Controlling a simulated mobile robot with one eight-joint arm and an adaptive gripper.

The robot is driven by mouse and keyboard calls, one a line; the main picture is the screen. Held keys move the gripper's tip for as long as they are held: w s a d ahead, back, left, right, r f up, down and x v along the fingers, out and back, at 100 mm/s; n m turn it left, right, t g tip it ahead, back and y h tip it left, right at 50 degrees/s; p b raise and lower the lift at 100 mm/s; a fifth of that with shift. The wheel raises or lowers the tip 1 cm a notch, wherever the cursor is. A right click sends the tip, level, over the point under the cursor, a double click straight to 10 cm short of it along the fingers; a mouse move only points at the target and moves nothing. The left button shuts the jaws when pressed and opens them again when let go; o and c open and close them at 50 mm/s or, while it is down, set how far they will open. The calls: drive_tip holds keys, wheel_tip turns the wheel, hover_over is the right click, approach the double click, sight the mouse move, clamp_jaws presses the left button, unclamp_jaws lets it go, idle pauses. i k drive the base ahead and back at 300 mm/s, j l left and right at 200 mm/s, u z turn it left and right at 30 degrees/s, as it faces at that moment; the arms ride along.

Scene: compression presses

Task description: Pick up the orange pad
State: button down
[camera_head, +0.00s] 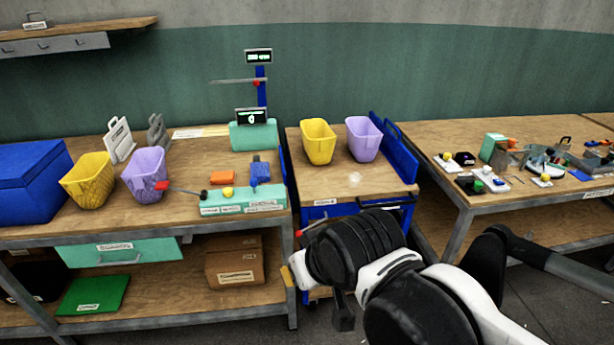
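A small orange pad (222,177) lies flat on the left wooden workbench (190,222), left of a blue block (260,172) and behind a teal press base (243,203). My arm reaches in from the lower right. My gripper (342,310) is at its end, low in front of the blue cart and right of the left workbench. It is well apart from the pad. My own arm hides much of the gripper, so its opening and anything between its fingers cannot be made out.
A yellow bin (88,181) and a purple bin (146,175) stand left of the pad. A scale post (261,90) rises behind it. Black and yellow knobs stand at the press front. The blue cart (357,185) carries two more bins. The right bench (520,185) holds many small parts.

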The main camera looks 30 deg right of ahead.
sight(217, 178)
drive_tip(key=i+j, duration=0.2)
drive_tip(key=i, duration=0.3)
drive_tip(key=i+j, duration=0.2)
drive_tip(key=i, duration=0.25)
drive_tip(key=i+j+z, duration=0.1)
drive_tip(key=i+j, duration=0.15)
drive_tip(key=i, duration=0.25)
drive_tip(key=i+j, duration=0.2)
drive_tip(key=i, duration=0.25)
